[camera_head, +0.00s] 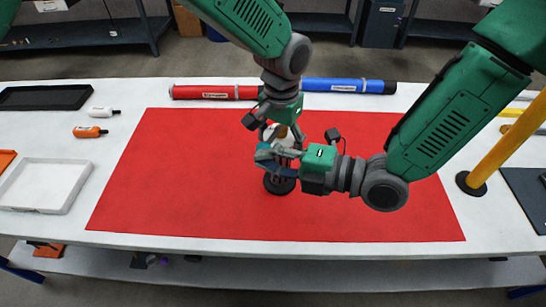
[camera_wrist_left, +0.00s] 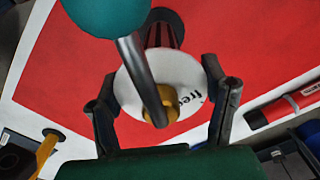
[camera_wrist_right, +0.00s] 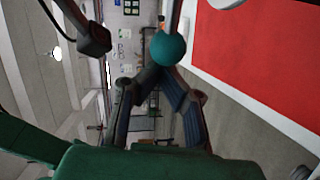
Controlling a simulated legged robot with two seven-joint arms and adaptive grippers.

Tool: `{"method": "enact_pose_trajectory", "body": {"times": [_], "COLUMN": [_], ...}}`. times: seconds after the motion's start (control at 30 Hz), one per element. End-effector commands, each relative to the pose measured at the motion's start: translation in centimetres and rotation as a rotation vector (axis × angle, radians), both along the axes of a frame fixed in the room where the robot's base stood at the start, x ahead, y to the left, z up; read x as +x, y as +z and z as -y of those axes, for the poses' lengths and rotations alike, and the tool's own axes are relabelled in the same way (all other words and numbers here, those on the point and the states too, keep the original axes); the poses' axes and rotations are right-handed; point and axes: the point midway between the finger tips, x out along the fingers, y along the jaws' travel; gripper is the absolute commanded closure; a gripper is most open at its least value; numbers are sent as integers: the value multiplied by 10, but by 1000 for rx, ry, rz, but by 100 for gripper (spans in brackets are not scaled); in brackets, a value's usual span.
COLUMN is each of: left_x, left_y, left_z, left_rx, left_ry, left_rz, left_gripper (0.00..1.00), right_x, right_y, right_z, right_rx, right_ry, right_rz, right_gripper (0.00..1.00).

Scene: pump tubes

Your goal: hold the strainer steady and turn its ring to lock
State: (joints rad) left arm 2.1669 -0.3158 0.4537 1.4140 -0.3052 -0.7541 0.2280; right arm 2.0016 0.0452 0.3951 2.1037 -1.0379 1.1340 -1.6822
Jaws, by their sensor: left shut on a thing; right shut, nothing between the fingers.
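The strainer (camera_head: 280,186) stands upright on its dark round base mid-mat, largely hidden by my grippers in the head view. In the left wrist view its white round body (camera_wrist_left: 186,75) has dark lettering, a brass knob (camera_wrist_left: 160,108) and a grey bar ending in a teal ball (camera_wrist_left: 105,12). My left gripper (camera_wrist_left: 160,72) comes from the far side and is shut on the white body, one finger each side. My right gripper (camera_head: 270,153) is at the strainer's near side, shut and empty; in its wrist view the teal ball (camera_wrist_right: 168,48) is just beyond the fingertips. I cannot make out the ring separately.
A red tube (camera_head: 215,92) and a blue tube (camera_head: 345,86) lie behind the red mat (camera_head: 170,170). A white tray (camera_head: 42,186) and two small bottles are at left. A yellow post (camera_head: 508,140) stands at right. The mat's left part is clear.

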Motion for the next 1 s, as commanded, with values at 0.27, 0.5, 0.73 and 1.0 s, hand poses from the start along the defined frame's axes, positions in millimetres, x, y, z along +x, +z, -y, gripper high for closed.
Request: {"method": "enact_pose_trajectory", "body": {"times": [0.27, 0.5, 0.73, 1.0], "left_x": [-1, -1, -1, -1], "left_y": [-3, -3, -3, -3], "left_z": [-2, -2, -2, -2], "left_rx": [6, 5, 6, 5], "left_ry": [-1, -1, -1, -1], "left_rz": [-4, -3, -4, -4], "left_gripper": [80, 80, 80, 80], "right_x": [-2, -33, -59, -78], "right_y": [0, 5, 13, 19], "right_z": [1, 11, 57, 94], "right_rx": [0, -1, 1, 1], "right_ry": [-1, 2, -4, -2], "right_rz": [-1, -4, -2, 0], "right_gripper": [100, 100, 100, 100]}}
